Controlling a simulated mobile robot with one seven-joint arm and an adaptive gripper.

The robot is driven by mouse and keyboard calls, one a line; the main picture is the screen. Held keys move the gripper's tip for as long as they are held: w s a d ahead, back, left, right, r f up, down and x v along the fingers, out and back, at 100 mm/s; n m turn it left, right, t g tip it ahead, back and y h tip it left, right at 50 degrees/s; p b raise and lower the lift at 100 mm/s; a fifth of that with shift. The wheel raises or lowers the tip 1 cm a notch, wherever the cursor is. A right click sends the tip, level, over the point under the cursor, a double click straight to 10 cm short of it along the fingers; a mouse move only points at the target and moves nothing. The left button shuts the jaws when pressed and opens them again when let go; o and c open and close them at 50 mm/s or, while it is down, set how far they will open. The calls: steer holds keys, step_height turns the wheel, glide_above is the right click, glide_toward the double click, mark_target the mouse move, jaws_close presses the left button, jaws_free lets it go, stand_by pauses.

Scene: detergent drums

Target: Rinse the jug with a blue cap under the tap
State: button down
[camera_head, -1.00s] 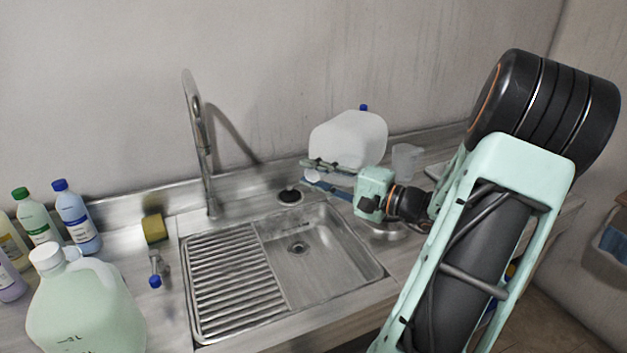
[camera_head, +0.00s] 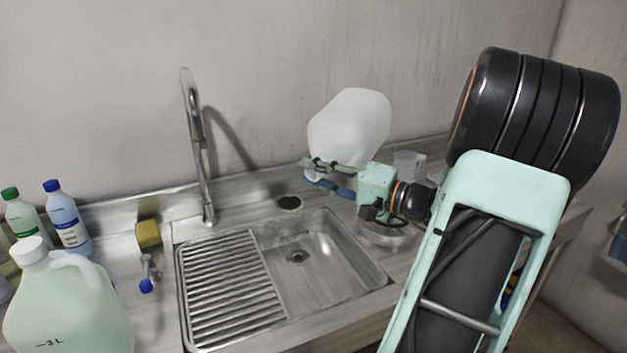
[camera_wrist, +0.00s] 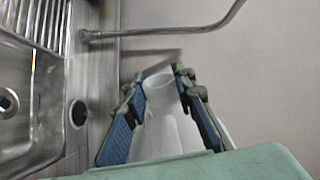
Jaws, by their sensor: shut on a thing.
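My gripper (camera_head: 310,172) is shut on a white translucent jug (camera_head: 350,128) behind the right part of the sink. The jug is tilted, its bulky body above and behind the fingers. In the wrist view the jug's pale round neck end (camera_wrist: 158,86) lies between the two blue-padded fingers (camera_wrist: 158,78). No blue cap shows on this jug now. The tap (camera_head: 197,140) is a tall grey metal spout at the sink's back edge, left of the jug and apart from it. Its spout also crosses the top of the wrist view (camera_wrist: 170,30).
The steel sink (camera_head: 335,262) has a ribbed drainboard (camera_head: 230,285) on its left. At left stand a greenish jug with a white cap (camera_head: 70,305), bottles with green and blue caps (camera_head: 68,222), a yellow sponge (camera_head: 148,235) and a small blue-ended fitting (camera_head: 146,284). A clear container (camera_head: 409,163) stands behind my wrist.

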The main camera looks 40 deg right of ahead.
steer(key=shift+f+n+b, duration=0.15)
steer(key=shift+n+b, duration=2.45)
steer(key=shift+b, duration=2.65)
steer(key=shift+n+b, duration=2.4)
steer(key=shift+b, duration=2.85)
